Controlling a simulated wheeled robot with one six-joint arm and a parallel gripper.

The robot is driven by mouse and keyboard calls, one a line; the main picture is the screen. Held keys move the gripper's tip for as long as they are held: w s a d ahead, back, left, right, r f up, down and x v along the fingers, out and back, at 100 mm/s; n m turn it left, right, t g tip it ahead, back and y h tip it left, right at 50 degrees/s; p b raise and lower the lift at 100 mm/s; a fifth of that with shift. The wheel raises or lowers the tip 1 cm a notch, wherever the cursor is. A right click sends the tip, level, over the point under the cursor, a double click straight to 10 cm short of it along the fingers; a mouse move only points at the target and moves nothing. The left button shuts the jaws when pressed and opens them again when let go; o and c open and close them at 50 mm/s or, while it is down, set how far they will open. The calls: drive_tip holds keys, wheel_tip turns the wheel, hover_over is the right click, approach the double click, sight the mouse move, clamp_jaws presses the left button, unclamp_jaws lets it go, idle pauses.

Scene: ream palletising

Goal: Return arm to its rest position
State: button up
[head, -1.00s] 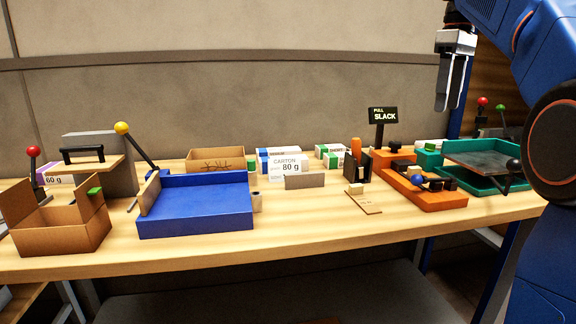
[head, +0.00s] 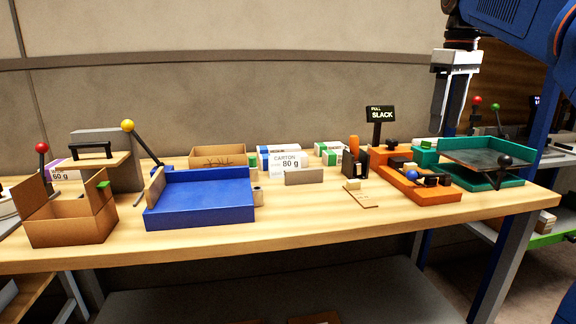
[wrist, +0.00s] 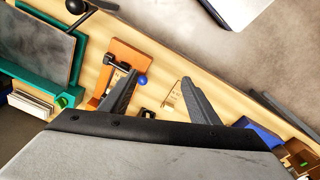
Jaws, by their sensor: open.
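My gripper (head: 445,128) hangs at the upper right of the head view, fingers pointing down, above the back right part of the bench (head: 330,225). In the wrist view my gripper (wrist: 158,88) has its two dark fingers spread well apart with nothing between them. Below it, the orange device (wrist: 124,56) with a blue ball and a small wooden piece on the bench show from above. My gripper touches nothing that I can see.
The teal tray stand (head: 490,165) and orange device (head: 415,185) are at the right. A blue tray (head: 200,205), an open cardboard box (head: 70,225) and a yellow-knobbed lever (head: 140,143) are at the left. A "SLACK" sign (head: 380,113) rises at the back. The front bench strip is clear.

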drive_tip(key=s+a+f+m+t, duration=0.1)
drive_tip(key=s+a+f+m, duration=0.1)
drive_tip(key=s+f, duration=0.6)
drive_tip(key=s+a+f+m+t, duration=0.1)
drive_tip(key=s+a+f+m, duration=0.1)
drive_tip(key=s+f, duration=0.7)
drive_tip(key=s+a+f+m+t, duration=0.1)
drive_tip(key=s+f, duration=0.8)
drive_tip(key=f, duration=1)
drive_tip(key=shift+a+m+t, duration=0.4)
drive_tip(key=shift+a+m, duration=0.3)
drive_tip(key=shift+a, duration=0.3)
